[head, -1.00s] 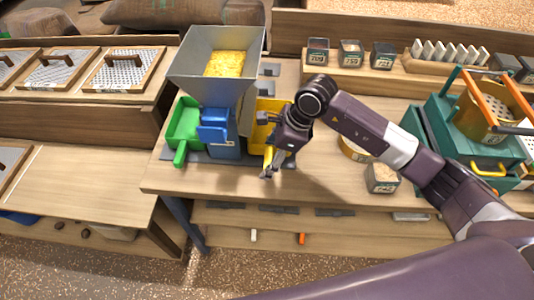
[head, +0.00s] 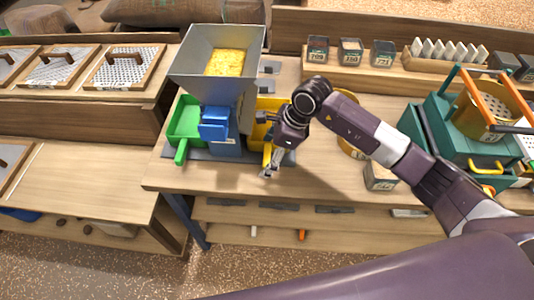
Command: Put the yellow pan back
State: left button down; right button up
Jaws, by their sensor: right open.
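The yellow pan (head: 264,111) stands at the right side of the grey hopper (head: 217,65), on the bench. Its handle (head: 267,152) points toward the front. My right gripper (head: 268,173) is open beside the front end of the handle and hides part of the pan. I cannot tell whether its fingers touch the handle. The hopper holds yellow grain. My left gripper is not in view.
A teal machine (head: 446,128) with an orange-handled pan stands at the right. A labelled jar (head: 379,177) and a round sieve (head: 348,143) are near my right arm. Screened trays (head: 123,68) lie at the left. The front middle of the bench (head: 225,179) is clear.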

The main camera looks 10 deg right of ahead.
jog(key=shift+r, duration=0.2)
jog(key=b+v, duration=0.2)
jog(key=v, duration=1)
jog(key=shift+b, duration=0.4)
jog(key=shift+w, duration=0.1)
dwell(0.4)
